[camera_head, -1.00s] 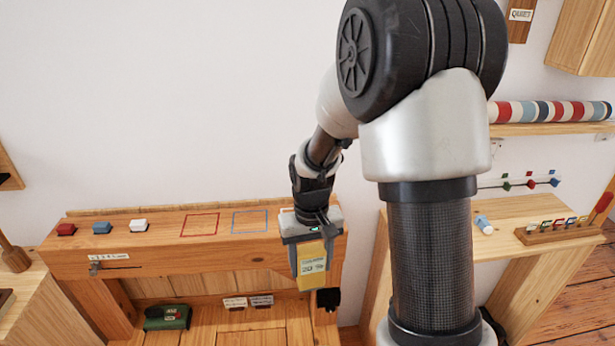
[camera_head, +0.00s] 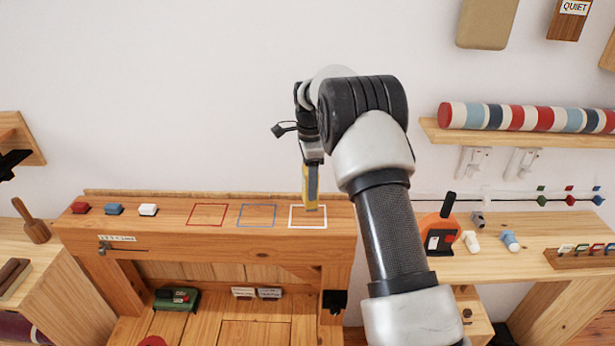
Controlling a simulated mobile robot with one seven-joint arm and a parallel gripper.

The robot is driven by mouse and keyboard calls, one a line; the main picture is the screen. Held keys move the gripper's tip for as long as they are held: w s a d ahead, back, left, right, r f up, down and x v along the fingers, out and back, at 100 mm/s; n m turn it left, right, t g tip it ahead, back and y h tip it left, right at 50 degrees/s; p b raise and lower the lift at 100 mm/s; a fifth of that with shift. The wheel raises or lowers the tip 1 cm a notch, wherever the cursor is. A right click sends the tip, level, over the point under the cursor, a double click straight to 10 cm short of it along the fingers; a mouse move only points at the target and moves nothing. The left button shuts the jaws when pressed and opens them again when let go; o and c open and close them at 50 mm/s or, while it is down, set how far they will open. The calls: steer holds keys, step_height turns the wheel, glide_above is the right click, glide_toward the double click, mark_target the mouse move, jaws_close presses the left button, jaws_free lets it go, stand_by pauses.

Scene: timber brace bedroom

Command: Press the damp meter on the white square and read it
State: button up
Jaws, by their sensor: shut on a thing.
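The white square (camera_head: 294,223) is an outline on the top of the timber bench, to the right of the blue and red squares. The damp meter (camera_head: 307,188) is yellow and grey and stands upright in my gripper (camera_head: 311,165). My gripper points down, shut on the meter. The meter's lower end overlaps the white square in the picture; I cannot tell whether it touches the wood. The meter's reading does not show from here.
The red (camera_head: 208,215) and blue (camera_head: 258,215) squares are bare. An orange tool (camera_head: 440,232) stands on the right-hand table (camera_head: 515,260). A striped roll (camera_head: 530,117) lies on a shelf above.

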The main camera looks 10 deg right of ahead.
steer(key=w+m, duration=0.2)
steer(key=shift+w+a+r+m, duration=0.1)
steer(key=shift+a+m, duration=0.05)
steer(key=shift+m, duration=0.25)
steer(key=shift+f+b, duration=2.25)
steer(key=shift+f, duration=0.6)
steer(key=shift+f, duration=0.55)
steer(key=shift+r, duration=0.1)
steer(key=shift+r+p, duration=2.35)
steer(key=shift+r, duration=1.1)
steer(key=shift+b, duration=0.7)
steer(key=shift+n, duration=0.3)
step_height(320, 180, down, 7)
steer(key=shift+r+b, duration=0.15)
steer(key=shift+b, duration=1)
